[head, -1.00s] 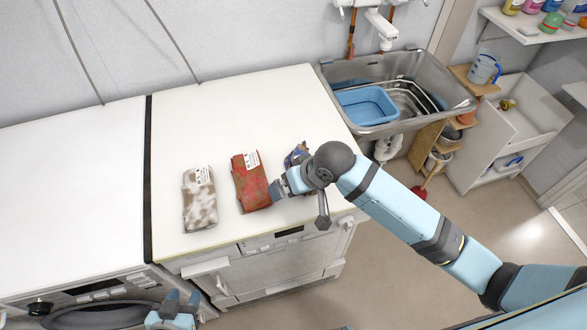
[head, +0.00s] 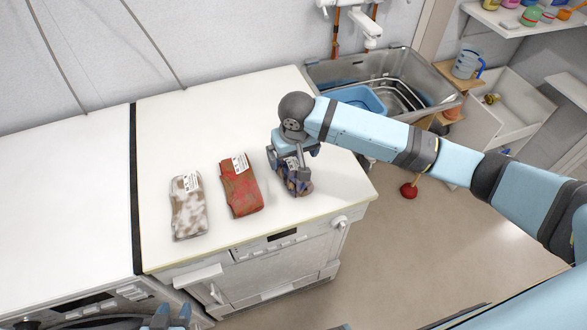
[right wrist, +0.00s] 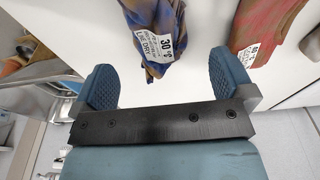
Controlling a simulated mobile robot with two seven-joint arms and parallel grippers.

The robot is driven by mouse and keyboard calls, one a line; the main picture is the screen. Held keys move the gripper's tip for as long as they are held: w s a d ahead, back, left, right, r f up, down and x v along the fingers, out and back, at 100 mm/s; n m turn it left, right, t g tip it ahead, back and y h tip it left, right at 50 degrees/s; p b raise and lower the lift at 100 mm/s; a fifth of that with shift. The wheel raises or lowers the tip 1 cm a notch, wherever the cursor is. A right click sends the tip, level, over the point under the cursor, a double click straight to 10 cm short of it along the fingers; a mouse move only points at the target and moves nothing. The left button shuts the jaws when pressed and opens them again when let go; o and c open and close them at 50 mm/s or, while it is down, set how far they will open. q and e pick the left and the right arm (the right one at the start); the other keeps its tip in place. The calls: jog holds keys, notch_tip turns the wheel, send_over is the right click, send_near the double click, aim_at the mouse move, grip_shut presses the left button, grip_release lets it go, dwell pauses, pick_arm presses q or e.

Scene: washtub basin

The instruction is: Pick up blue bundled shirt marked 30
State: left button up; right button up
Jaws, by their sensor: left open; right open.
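The blue bundled shirt (head: 298,184), with brownish patches, lies on the white worktop at the right end of a row of bundles, partly hidden by my right gripper (head: 290,165). In the right wrist view it shows with its white label marked 30 (right wrist: 165,45). My right gripper (right wrist: 166,78) is open there, with the shirt ahead of the gap between its two blue fingers and nothing held. My left gripper (head: 168,316) is open at the bottom edge of the head view, partly cut off and away from the bundles.
A red bundle (head: 240,188) and a white-and-brown bundle (head: 188,208) lie left of the shirt, both with labels. The white worktop (head: 200,120) is clear behind them. A metal sink (head: 430,75) with a blue basin (head: 362,98) stands to the right.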

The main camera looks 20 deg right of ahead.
aim_at(293, 162)
jog(key=shift+w+d+f, duration=0.1)
jog(key=shift+w+f, duration=0.05)
jog(key=shift+f, duration=0.95)
jog(key=shift+w+f, duration=0.2)
jog(key=shift+f, duration=0.95)
jog(key=shift+w+d+f, duration=0.1)
jog(key=shift+w+f, duration=0.05)
jog(key=shift+f, duration=0.95)
jog(key=c, duration=0.8)
